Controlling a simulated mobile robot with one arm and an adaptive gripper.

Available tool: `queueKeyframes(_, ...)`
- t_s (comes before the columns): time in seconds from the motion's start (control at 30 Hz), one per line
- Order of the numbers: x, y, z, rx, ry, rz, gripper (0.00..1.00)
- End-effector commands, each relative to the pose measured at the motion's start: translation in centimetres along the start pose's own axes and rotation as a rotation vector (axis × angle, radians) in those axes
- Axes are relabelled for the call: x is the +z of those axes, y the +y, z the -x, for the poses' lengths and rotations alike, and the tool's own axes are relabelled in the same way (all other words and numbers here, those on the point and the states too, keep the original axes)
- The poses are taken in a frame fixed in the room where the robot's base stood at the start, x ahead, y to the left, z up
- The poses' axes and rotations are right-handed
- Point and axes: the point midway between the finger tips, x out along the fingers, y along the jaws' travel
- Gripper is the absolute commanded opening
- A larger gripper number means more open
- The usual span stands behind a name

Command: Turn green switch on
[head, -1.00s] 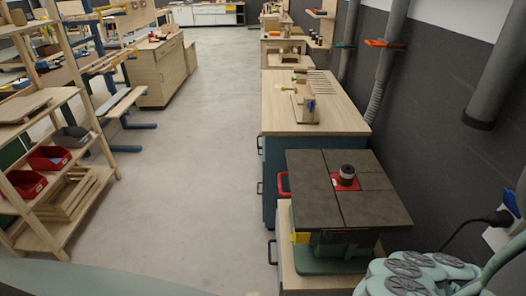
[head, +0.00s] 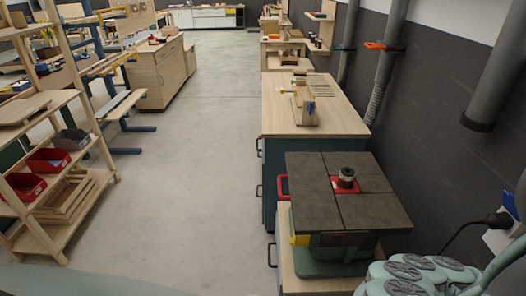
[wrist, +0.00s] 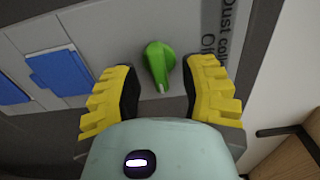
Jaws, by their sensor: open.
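The green switch (wrist: 158,66) shows in the wrist view as a rotary knob on a grey panel (wrist: 100,30). Its narrow end points down toward my gripper, with a pale mark at the tip. Printed text beside it at the upper right is partly cut off. My gripper (wrist: 160,88) is open, with one yellow finger on each side of the knob. There is a gap between each finger and the knob. The head view does not show the gripper or the green switch.
Blue socket covers (wrist: 58,72) sit on the panel left of the knob. In the head view, a machine with a dark flat top (head: 340,215) stands ahead at right, beside a wooden-topped workbench (head: 320,110). Wooden shelves (head: 60,160) stand at left. The floor (head: 200,150) between is clear.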

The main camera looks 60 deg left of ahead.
Motion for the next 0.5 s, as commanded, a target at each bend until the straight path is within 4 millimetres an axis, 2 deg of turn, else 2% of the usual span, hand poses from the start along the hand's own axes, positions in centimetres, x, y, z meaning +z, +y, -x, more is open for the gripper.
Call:
queueKeyframes(0.17, 0.5, 0.1, 1.3, 0.001, -0.009, -0.002, 0.42)
queueKeyframes(0.5, 0.3, 0.1, 6.2, 0.003, -0.008, 0.001, 0.42)
